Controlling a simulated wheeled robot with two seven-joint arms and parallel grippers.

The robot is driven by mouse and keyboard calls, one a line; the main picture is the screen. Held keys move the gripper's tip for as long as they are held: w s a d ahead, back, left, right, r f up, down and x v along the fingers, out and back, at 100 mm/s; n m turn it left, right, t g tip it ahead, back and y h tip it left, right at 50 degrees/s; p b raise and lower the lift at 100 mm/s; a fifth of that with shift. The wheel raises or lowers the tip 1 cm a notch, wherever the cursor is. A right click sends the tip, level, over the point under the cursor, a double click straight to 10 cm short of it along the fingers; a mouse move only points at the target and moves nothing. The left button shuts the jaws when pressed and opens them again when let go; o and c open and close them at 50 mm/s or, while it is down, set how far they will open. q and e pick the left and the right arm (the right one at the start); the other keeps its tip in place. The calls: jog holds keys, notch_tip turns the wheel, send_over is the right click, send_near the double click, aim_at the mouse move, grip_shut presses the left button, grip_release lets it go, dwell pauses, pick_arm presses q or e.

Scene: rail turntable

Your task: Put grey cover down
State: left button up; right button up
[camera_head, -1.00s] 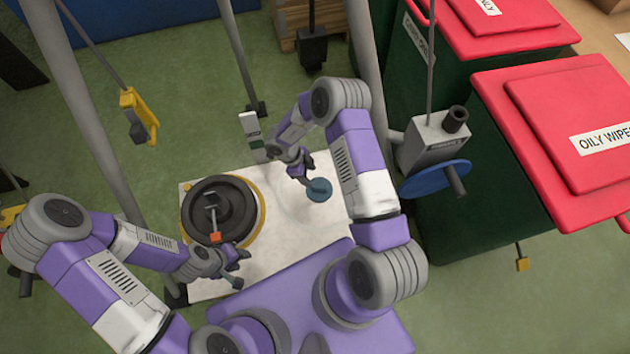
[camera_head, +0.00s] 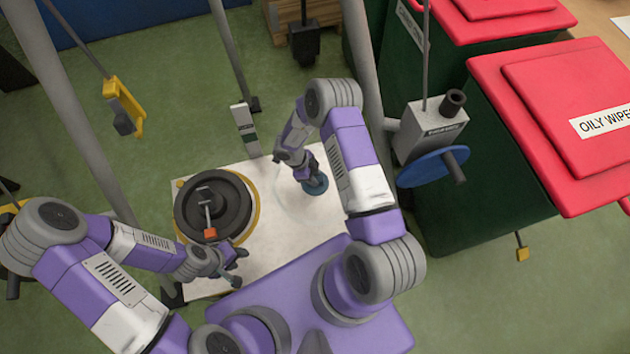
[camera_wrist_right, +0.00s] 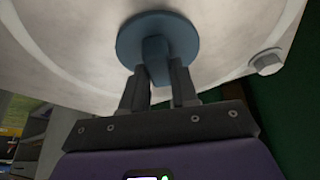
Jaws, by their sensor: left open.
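A round blue-grey cover (camera_head: 317,190) with a central knob is over the right part of the white board (camera_head: 270,252). My right gripper (camera_head: 309,177) has its fingers around the knob; in the right wrist view the cover (camera_wrist_right: 185,35) is beyond the fingertips (camera_wrist_right: 158,75), which look closed on the knob. Whether the cover touches the board I cannot tell. My left gripper (camera_head: 239,268) is open and empty, near the front edge of the dark round wheel (camera_head: 236,205).
A tool with an orange end (camera_head: 209,233) lies on the wheel. A grey box with a blue handwheel (camera_head: 433,167) is right of my right arm. Green bins with red lids (camera_head: 560,110) stand at the right. Bolt heads (camera_wrist_right: 266,62) show on the board.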

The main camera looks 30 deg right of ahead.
grip_shut()
